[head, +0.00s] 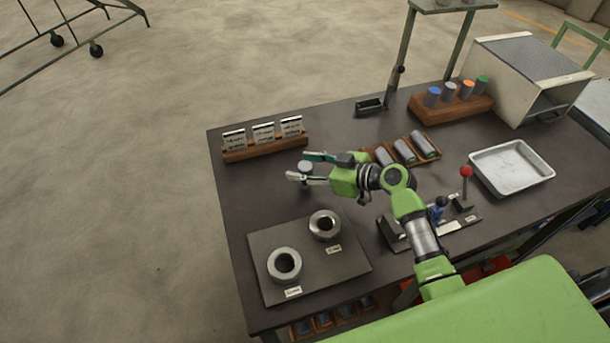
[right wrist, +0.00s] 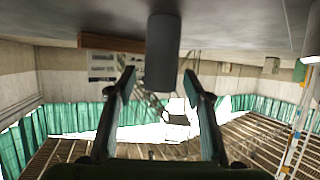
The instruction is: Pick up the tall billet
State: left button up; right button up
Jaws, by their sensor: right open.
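A grey upright billet (head: 306,165) stands on the dark bench, left of my right arm in the head view. My right gripper (head: 299,166) is open, with one finger on each side of the billet. In the right wrist view the picture is upside down, and the billet (right wrist: 163,45) hangs from the bench surface at the top. It lies between the lines of the two open fingers (right wrist: 159,74), with a visible gap on each side. My left gripper is not in view.
A wooden card stand (head: 264,145) is behind the billet. A plate (head: 343,268) with two metal rings is in front. A rack (head: 428,145) of lying billets, a red-knobbed lever (head: 466,172), a metal tray (head: 511,168) and a block (head: 454,108) of colour-topped cylinders are to the right.

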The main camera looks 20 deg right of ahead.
grip_shut()
jog(key=shift+w+r, duration=0.1)
jog(key=shift+r, duration=0.05)
jog(key=shift+r, duration=0.1)
